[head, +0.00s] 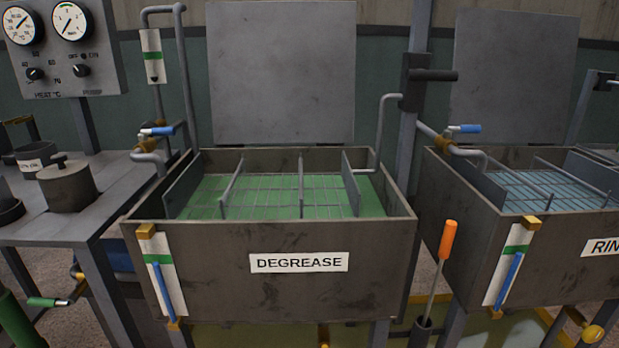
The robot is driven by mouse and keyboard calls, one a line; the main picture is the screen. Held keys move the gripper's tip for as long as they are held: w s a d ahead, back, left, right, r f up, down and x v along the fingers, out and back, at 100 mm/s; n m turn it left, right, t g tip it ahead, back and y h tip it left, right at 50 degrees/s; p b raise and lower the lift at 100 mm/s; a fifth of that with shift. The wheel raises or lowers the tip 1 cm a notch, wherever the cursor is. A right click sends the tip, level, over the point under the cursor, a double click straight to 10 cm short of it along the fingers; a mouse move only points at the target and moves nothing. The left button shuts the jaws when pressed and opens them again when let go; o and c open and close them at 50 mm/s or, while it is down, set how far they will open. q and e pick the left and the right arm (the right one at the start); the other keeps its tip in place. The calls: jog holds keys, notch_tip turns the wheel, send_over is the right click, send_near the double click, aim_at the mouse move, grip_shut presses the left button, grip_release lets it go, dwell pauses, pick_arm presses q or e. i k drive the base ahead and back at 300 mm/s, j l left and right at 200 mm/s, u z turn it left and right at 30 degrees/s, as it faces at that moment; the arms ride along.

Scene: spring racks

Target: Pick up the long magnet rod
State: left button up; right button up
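A thin grey rod with an orange handle (447,240) stands between the two tanks. It looks like the long magnet rod. It leans slightly, with the handle up and the lower end inside a dark tube holder (420,330). Its tip is hidden in the holder. Neither of my grippers shows in the head view.
The DEGREASE tank (230,292) with green liquid stands left of the rod. The RINSE-side tank (550,255) with blue liquid stands right. A grey post (410,140) with a dark bracket rises behind. A metal table (45,225) holds pots at left.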

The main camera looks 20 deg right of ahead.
aim_at(450, 230)
jog(key=z, duration=1.3)
